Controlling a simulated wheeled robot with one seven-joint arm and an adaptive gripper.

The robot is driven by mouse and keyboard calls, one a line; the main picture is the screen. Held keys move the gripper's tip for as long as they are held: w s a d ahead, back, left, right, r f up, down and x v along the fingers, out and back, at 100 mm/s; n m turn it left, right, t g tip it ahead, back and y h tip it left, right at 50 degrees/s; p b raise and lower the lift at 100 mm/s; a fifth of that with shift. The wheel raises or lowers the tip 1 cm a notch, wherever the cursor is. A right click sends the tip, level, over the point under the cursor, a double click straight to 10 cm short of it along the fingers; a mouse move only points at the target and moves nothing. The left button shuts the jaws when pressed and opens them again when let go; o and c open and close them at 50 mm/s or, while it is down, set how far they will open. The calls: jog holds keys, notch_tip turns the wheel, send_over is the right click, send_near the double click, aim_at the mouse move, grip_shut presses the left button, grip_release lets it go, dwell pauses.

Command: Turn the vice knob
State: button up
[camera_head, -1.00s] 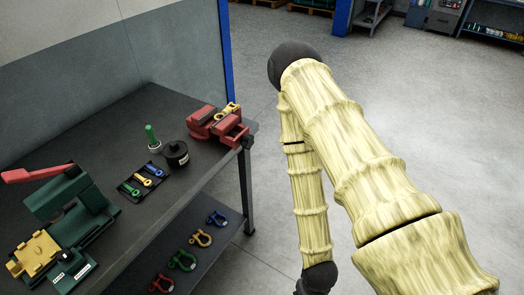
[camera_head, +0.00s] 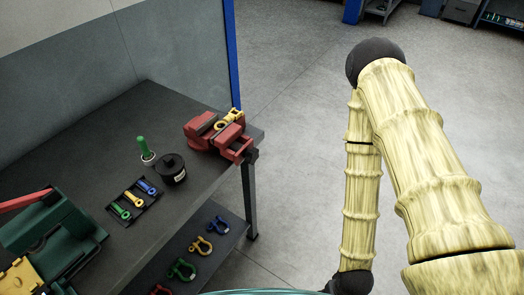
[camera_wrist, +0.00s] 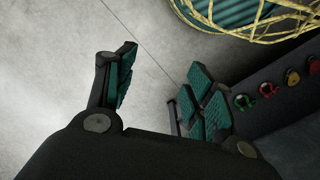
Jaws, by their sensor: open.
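The red vice (camera_head: 205,139) is fixed at the right corner of the dark workbench in the head view. A yellow shackle (camera_head: 229,117) sits at its jaws. The dark vice knob (camera_head: 251,155) is at the vice's right end, by the bench edge. My gripper (camera_wrist: 163,90) shows in the wrist view with its teal-padded fingers spread apart and nothing between them. It points down over the grey floor, beside the lower shelf. It is apart from the vice, and the vice is not in the wrist view. My gripper is not clearly visible in the head view.
The lower shelf (camera_head: 225,237) holds several shackles. Yellow netting (camera_wrist: 262,36) appears in the wrist view. Floor right of the bench is open.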

aim_at(255, 158)
jog(key=shift+o, duration=0.9)
jog(key=a+b, duration=0.1)
jog(key=w+a+f+n+y+b, duration=0.1)
jog(key=a, duration=0.1)
jog(key=w+a+y+b, duration=0.1)
jog(key=a, duration=0.1)
jog(key=shift+a+f+n+t, duration=0.15)
jog(key=shift+f+n+t, duration=0.1)
jog(key=shift+n+t, duration=0.15)
jog(key=w+a+r+n+t+y+b, duration=0.2)
jog(key=w+a+n+y+b, duration=0.15)
jog(key=w+a, duration=0.35)
jog(key=w+a+r+n+t+y+b, duration=0.1)
jog(key=w+a+r+n+y+b, duration=0.3)
jog(key=w, duration=0.4)
jog(key=w+d+r+n+t+y+b, duration=0.2)
jog(key=w+r+n+t+y+b, duration=0.4)
jog(key=w+r+n+b, duration=0.85)
jog(key=shift+w+a+r+m+t+h+p, duration=0.2)
jog(key=shift+w+a+r+m+p, duration=0.45)
jog(key=shift+w+a, duration=0.65)
jog(key=shift+w+a+r+m+t+h+p, duration=0.15)
jog(key=shift+w+a+r+m+p, duration=0.2)
jog(key=shift+w+a+r+p, duration=0.9)
jog(key=shift+w+a+r+m+t+h+p, duration=0.15)
jog(key=shift+w+a+r+m+p, duration=0.3)
jog(key=shift+w+a, duration=0.85)
jog(key=shift+s+a, duration=0.3)
jog(key=shift+s, duration=0.05)
jog(key=c, duration=1.1)
